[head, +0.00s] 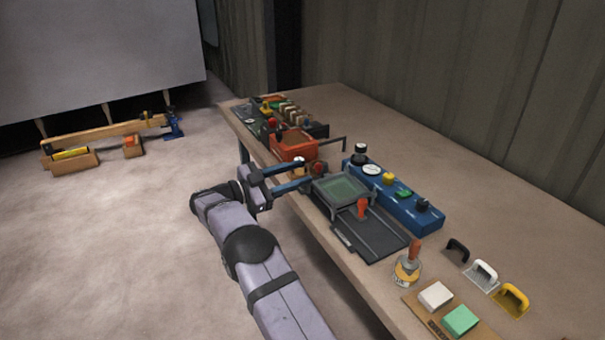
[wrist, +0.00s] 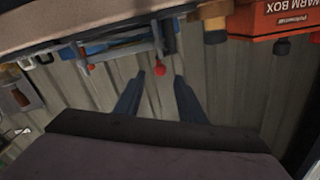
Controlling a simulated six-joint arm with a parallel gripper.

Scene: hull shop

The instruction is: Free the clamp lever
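A lever with a round red knob shows in the wrist view (wrist: 160,71), on a thin stem by blue bars. In the head view a red knob (head: 318,168) sits at the bench's near edge, right of the orange box. My gripper (head: 308,174) reaches in from the left, just short of that knob. In the wrist view my gripper (wrist: 159,79) has its two blue fingers apart, with the red knob between or just beyond their tips. I cannot tell whether they touch it. Nothing is held. The clamp's body is partly hidden.
The orange warm box (head: 293,148) stands close behind my fingers; it is at the upper right in the wrist view (wrist: 275,18). A framed grey tray (head: 318,196) and a blue knob panel (head: 400,203) stand to the right. Bare bench (head: 450,165) lies behind them.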

